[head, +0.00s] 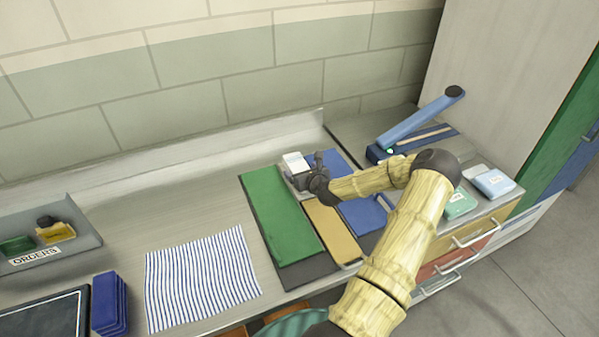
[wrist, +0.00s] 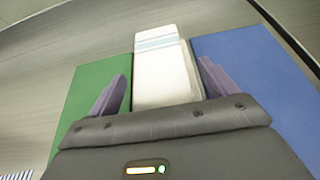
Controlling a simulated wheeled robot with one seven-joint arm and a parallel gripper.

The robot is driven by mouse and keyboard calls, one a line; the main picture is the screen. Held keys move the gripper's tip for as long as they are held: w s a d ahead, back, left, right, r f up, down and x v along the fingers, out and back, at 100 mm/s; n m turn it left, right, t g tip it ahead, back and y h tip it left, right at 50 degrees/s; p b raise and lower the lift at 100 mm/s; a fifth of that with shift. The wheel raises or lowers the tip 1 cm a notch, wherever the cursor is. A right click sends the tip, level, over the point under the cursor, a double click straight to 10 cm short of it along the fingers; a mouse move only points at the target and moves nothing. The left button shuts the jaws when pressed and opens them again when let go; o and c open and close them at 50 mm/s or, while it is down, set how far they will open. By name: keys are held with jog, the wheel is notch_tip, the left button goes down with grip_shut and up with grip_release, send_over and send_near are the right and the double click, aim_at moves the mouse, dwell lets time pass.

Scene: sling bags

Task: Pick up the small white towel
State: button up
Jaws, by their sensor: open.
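The small white towel (wrist: 163,65) is a folded stack with a pale blue-green stripe near its far end. In the wrist view it lies straight ahead, between a green panel and a blue panel. In the head view the towel (head: 294,161) shows just beyond my gripper (head: 309,180), partly hidden by it. In the wrist view my gripper (wrist: 162,92) is open, with one finger on each side of the towel's near part. I cannot tell whether the fingers touch it. The towel's near end is hidden by the gripper body.
A green mat (head: 272,212) and a tan board (head: 332,230) lie on the counter. A striped cloth (head: 200,278) lies left, near the front edge. A blue long-armed tool (head: 415,120) stands at the back right. Counter behind the striped cloth is clear.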

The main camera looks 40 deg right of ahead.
jog(key=shift+c, duration=0.3)
jog(key=shift+w, duration=0.1)
jog(key=c, duration=1.1)
jog(key=shift+r, duration=0.1)
notch_tip(320, 180, up, 10)
jog(key=shift+f+b, duration=0.1)
jog(key=shift+b, duration=0.8)
